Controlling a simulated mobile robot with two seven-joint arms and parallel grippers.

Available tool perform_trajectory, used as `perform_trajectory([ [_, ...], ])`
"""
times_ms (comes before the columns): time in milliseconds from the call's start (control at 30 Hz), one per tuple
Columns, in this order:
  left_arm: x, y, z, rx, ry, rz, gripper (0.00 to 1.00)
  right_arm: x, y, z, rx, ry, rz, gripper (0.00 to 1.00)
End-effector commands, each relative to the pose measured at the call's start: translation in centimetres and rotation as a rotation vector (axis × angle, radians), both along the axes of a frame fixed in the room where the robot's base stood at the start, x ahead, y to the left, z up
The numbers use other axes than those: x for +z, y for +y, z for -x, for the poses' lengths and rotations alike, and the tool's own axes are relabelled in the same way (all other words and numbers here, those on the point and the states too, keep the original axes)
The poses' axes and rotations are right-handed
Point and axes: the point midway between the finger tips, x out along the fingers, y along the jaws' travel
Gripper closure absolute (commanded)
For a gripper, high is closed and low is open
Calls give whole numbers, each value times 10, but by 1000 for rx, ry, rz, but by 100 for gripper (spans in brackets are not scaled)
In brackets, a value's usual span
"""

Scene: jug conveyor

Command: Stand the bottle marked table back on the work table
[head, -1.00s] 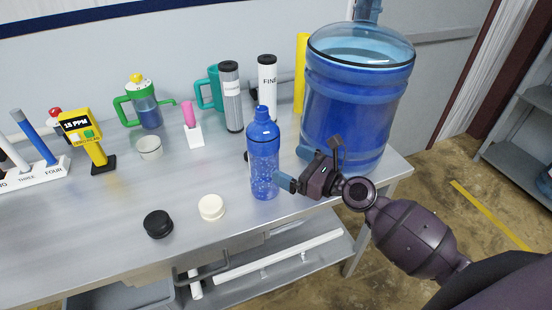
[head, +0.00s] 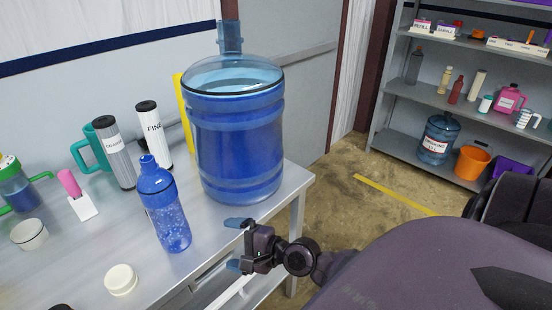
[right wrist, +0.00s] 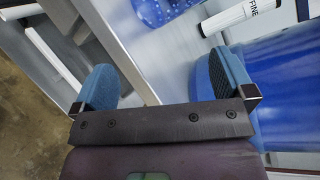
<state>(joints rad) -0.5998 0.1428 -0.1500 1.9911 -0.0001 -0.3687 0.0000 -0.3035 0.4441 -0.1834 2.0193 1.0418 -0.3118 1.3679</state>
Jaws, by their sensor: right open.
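A blue bottle (head: 168,212) with a blue cap and speckled lower body stands on the metal work table (head: 75,275), near its front edge. No word can be read on it. My right gripper (head: 236,245) is open and empty, to the right of the bottle and apart from it, by the table's front edge. In the right wrist view the open fingers (right wrist: 163,82) have nothing between them, and the base of the bottle (right wrist: 160,10) shows beyond them at the top. My left gripper is not in view.
A big blue water jug (head: 238,140) stands close behind the right gripper. Two filter cartridges (head: 154,138), a cream cap (head: 121,280) and a pink item in a white holder (head: 84,207) stand around the bottle. Shelves (head: 425,97) stand across the open floor at right.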

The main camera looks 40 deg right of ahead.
Motion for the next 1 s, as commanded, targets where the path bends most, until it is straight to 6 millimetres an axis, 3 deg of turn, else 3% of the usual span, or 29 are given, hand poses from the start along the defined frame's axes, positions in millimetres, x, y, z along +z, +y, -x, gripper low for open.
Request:
perform_trajectory([
  [300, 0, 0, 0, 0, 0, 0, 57, -68, -9, 52, 102, -170, 949, 0],
  [600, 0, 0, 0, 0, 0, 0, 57, -112, -20, 102, 366, -219, 1724, 0],
  [800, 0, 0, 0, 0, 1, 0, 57, -121, -23, 116, 479, -226, 1936, 0],
  [1000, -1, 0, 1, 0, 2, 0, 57, -122, -24, 117, 493, -227, 1959, 0],
])
